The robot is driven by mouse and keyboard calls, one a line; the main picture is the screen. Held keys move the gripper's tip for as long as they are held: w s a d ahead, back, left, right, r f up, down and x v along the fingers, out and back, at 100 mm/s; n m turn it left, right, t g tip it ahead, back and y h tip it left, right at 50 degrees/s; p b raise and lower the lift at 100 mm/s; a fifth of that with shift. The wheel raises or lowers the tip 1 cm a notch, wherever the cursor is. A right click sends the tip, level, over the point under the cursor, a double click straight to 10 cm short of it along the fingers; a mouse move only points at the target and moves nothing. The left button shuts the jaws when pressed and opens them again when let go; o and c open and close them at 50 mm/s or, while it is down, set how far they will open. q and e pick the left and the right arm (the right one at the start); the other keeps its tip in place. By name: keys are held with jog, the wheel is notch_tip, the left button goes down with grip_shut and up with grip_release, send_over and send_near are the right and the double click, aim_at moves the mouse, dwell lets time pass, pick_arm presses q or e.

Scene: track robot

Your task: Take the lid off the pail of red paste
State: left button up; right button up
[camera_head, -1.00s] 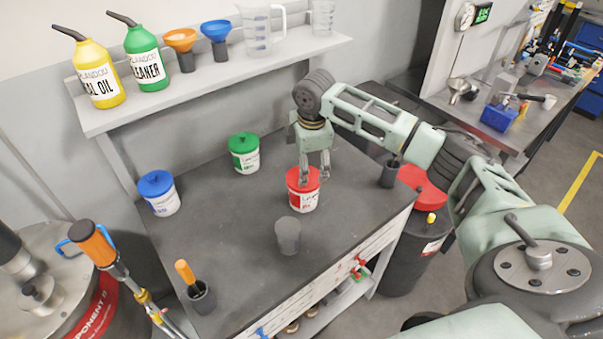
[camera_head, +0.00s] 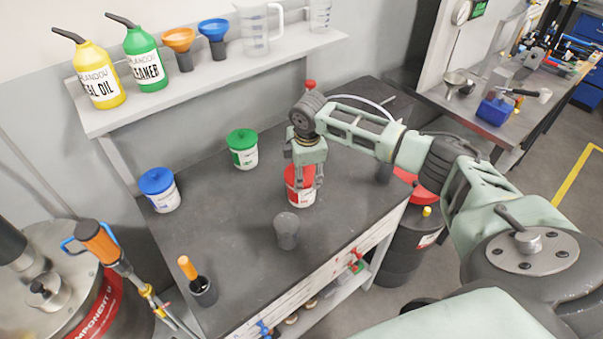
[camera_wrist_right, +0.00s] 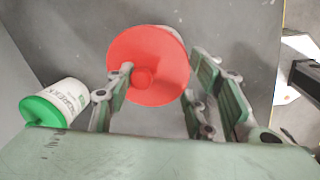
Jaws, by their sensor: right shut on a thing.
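The red paste pail (camera_head: 299,198) is white with a red label and stands upright on the dark workbench. Its red lid (camera_head: 292,174) appears seated on it, partly hidden by my right gripper. My right gripper (camera_head: 308,182) reaches down over the pail and is shut on the lid. In the right wrist view the round red lid (camera_wrist_right: 160,85) with its small knob lies between the two fingers (camera_wrist_right: 163,62). A pale strip of the pail (camera_wrist_right: 165,30) shows past the lid's far edge. My left gripper is not in view.
A green-lidded pail (camera_head: 243,156) and a blue-lidded pail (camera_head: 164,198) stand left on the bench. A grey cup (camera_head: 287,232) stands just in front of the red pail. A dark cup with an orange-handled tool (camera_head: 203,290) is near the front left corner.

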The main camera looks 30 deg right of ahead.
jog(key=shift+c, duration=0.7)
jog(key=shift+r, duration=0.15)
jog(key=shift+c, duration=0.2)
